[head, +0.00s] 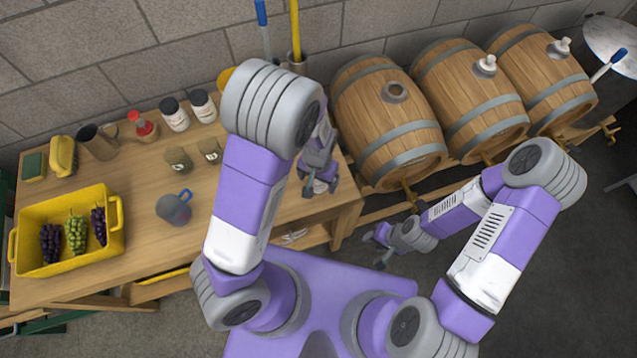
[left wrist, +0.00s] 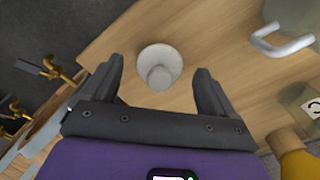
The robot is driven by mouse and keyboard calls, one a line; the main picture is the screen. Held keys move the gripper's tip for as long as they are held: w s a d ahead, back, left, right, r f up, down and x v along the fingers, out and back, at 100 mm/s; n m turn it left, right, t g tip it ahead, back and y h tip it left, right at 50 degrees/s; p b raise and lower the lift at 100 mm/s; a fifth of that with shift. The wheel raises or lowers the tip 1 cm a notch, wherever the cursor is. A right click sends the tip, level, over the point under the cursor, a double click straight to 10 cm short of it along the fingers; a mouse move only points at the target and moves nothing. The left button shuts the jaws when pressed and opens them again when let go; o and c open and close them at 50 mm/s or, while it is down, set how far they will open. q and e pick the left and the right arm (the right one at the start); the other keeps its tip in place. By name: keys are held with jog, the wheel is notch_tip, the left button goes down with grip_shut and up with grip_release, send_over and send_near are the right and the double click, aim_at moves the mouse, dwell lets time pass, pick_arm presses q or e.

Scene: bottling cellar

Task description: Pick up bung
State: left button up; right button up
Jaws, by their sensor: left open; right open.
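The white bung (left wrist: 159,62) stands on the wooden table in the left wrist view, its narrower knob toward the camera. It appears between the two spread fingers of my left gripper (left wrist: 159,72), with a gap on each side; how far below the fingertips it is I cannot tell. In the head view my left gripper (head: 320,180) points down over the table's right end, and the bung (head: 319,187) shows as a small pale patch, mostly hidden by the fingers. My right gripper (head: 378,240) is open and empty in front of the barrels.
Three barrels (head: 385,125) lie right of the table; the nearest has an open hole, the other two carry white bungs. A grey jug (head: 174,209), jars (head: 178,160) and a yellow grape crate (head: 117,238) stand on the table. Brass taps (left wrist: 62,72) show beyond its edge.

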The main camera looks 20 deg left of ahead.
aim_at(318, 183)
pick_arm(q)
jog(key=f, duration=0.3)
jog(key=shift+w+f+b, duration=0.1)
jog(key=shift+w+b, duration=0.15)
jog(key=shift+b, duration=0.05)
jog(key=shift+c, duration=0.5)
jog(key=c, duration=1)
